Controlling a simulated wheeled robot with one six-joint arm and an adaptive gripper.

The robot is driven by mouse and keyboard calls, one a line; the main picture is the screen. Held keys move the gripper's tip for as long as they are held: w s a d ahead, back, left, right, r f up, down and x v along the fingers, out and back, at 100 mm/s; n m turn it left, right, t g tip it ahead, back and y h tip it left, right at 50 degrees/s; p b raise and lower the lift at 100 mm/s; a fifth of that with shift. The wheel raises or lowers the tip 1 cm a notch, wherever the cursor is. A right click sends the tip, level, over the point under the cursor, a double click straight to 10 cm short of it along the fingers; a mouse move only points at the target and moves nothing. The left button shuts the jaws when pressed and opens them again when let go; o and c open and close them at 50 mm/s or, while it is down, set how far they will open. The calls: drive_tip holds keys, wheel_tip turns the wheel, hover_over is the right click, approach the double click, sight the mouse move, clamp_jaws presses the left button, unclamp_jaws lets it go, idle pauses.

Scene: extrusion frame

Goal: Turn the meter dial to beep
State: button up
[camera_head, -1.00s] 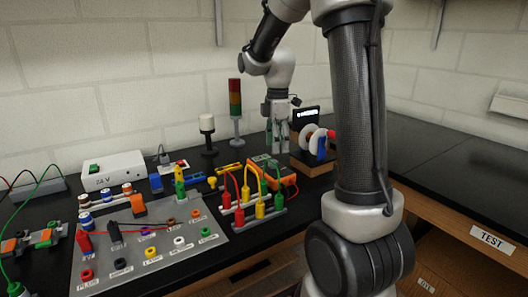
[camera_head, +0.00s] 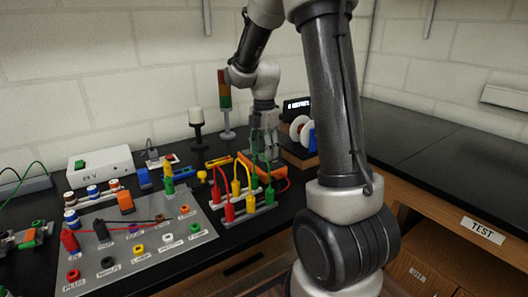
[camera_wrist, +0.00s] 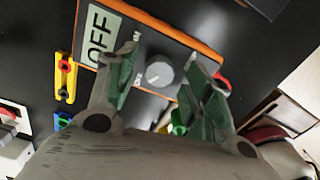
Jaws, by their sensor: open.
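The meter is an orange-edged box with a dark face (camera_wrist: 180,52); its pale display reads OFF. Its round grey dial (camera_wrist: 159,74) sits between my two fingers in the wrist view, with a gap on each side. Only parts of the lettering beside the dial show. My gripper (camera_wrist: 164,62) is open, its green-padded fingers on either side of the dial and apparently not touching it. In the head view, my gripper (camera_head: 265,145) points down over the orange meter (camera_head: 275,172), which the fingers and test leads partly hide.
Red, yellow and green plugs with leads (camera_head: 238,190) stand in a rack just in front of the meter. A stack light (camera_head: 225,108) and a white-topped beacon (camera_head: 197,122) stand behind. Wire spools (camera_head: 299,128) are to the right. The bench at far right is clear.

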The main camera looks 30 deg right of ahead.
drive_tip(key=shift+f, duration=0.45)
drive_tip(key=c, duration=1)
